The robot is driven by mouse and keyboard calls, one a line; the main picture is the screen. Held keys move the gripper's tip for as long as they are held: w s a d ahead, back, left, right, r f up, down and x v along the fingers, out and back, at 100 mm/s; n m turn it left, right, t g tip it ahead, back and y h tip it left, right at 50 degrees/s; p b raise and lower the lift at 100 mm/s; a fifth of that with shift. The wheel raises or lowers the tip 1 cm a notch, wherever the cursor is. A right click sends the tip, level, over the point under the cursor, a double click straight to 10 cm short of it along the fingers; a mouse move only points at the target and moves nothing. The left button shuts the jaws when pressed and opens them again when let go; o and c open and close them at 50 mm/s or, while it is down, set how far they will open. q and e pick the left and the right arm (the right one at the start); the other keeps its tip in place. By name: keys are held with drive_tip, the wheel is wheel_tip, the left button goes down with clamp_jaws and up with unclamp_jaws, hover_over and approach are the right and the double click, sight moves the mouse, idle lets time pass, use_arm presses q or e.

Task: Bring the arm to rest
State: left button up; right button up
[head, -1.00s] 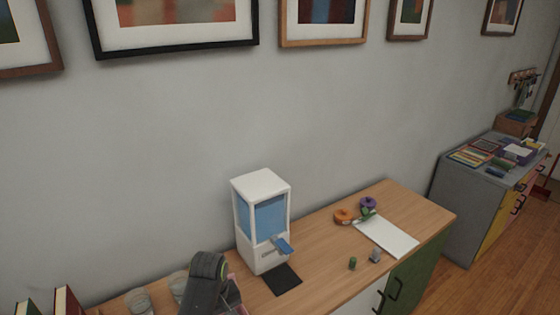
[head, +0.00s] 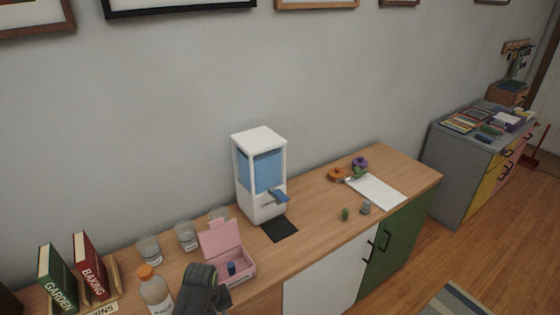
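A dark grey link of one of my arms (head: 203,288) rises from the bottom edge, left of the middle, in the head view. It stands in front of the sideboard and overlaps the front of an open pink box. No fingertips of either gripper show, so I cannot see whether they hold anything.
A wooden sideboard (head: 318,208) carries a white-and-blue dispenser (head: 260,176), the pink box (head: 222,242), glass jars (head: 186,236), a bottle (head: 155,290), books (head: 90,266), tape rolls and white paper (head: 376,190). A grey cabinet (head: 450,160) stands right. Floor is open at lower right.

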use_arm(q)
drive_tip(key=s+a+f+m+b, duration=0.1)
drive_tip(key=s+a+f, duration=0.1)
drive_tip(key=s+f, duration=0.45)
drive_tip(key=s+a+f+b, duration=0.1)
drive_tip(key=s+a+f, duration=0.15)
drive_tip(key=f, duration=0.75)
drive_tip(key=s+a+f+m+b, duration=0.1)
drive_tip(key=s+a+f, duration=0.1)
drive_tip(key=s+f, duration=0.4)
drive_tip(key=s+a+f+m+b, duration=0.1)
drive_tip(key=s+f, duration=0.6)
drive_tip(key=s, duration=0.9)
drive_tip(key=s+a+f+m+t+y+b, duration=0.1)
drive_tip(key=s+a+f, duration=0.4)
drive_tip(key=s, duration=0.6)
drive_tip(key=shift+s+f+m+b, duration=0.4)
drive_tip(key=shift+f+m+b, duration=0.2)
drive_tip(key=shift+f+b, duration=0.35)
use_arm(e)
wheel_tip(320, 180, down, 8)
drive_tip(key=s, duration=0.1)
drive_tip(key=shift+r, duration=0.25)
use_arm(q)
drive_tip(key=shift+r, duration=0.15)
drive_tip(key=shift+c, duration=0.2)
use_arm(e)
drive_tip(key=shift+a, duration=0.1)
drive_tip(key=shift+c, duration=0.3)
